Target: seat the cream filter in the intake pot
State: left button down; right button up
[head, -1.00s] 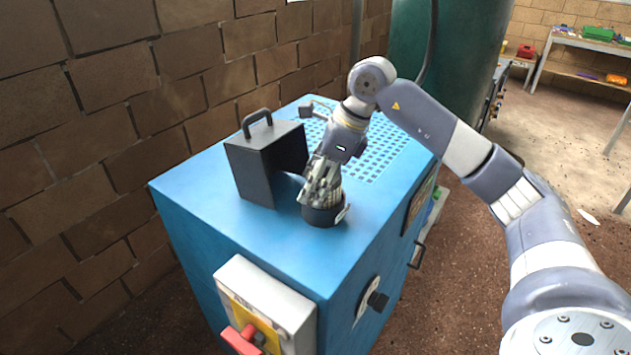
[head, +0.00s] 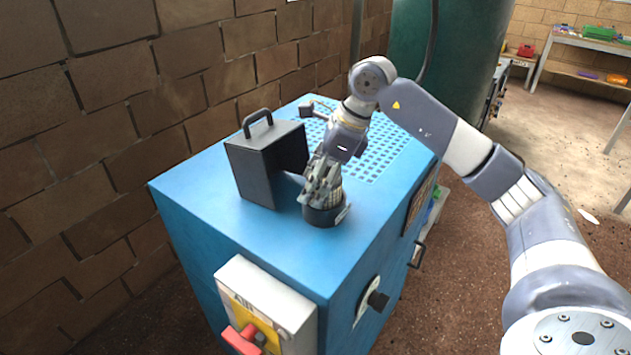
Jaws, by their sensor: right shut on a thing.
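The intake pot (head: 322,217) is a short, dark round cup on the blue cabinet's top, near its front right edge. My right gripper (head: 322,193) points down into the pot's mouth and is shut on the cream filter. The fingers hide nearly all of the filter, so I cannot tell how deep it sits or whether it is level. My left gripper is out of view.
The blue cabinet (head: 215,205) fills the middle. A dark hood with a handle (head: 252,165) stands open-sided, close left of my gripper. A perforated grille (head: 385,150) lies behind. A red-handled switch box (head: 265,300) and a black knob (head: 377,300) project from the cabinet's sides.

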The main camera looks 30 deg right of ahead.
jog(key=shift+s+f, duration=0.25)
jog(key=shift+f, duration=0.2)
jog(key=shift+a+r, duration=0.15)
dwell(1.4)
jog(key=shift+f, duration=0.25)
dwell(0.3)
jog(key=shift+r, duration=0.25)
dwell(0.7)
jog(key=shift+w, duration=0.1)
dwell(1.0)
jog(key=shift+f, duration=0.3)
jog(key=shift+r, duration=0.2)
dwell(0.4)
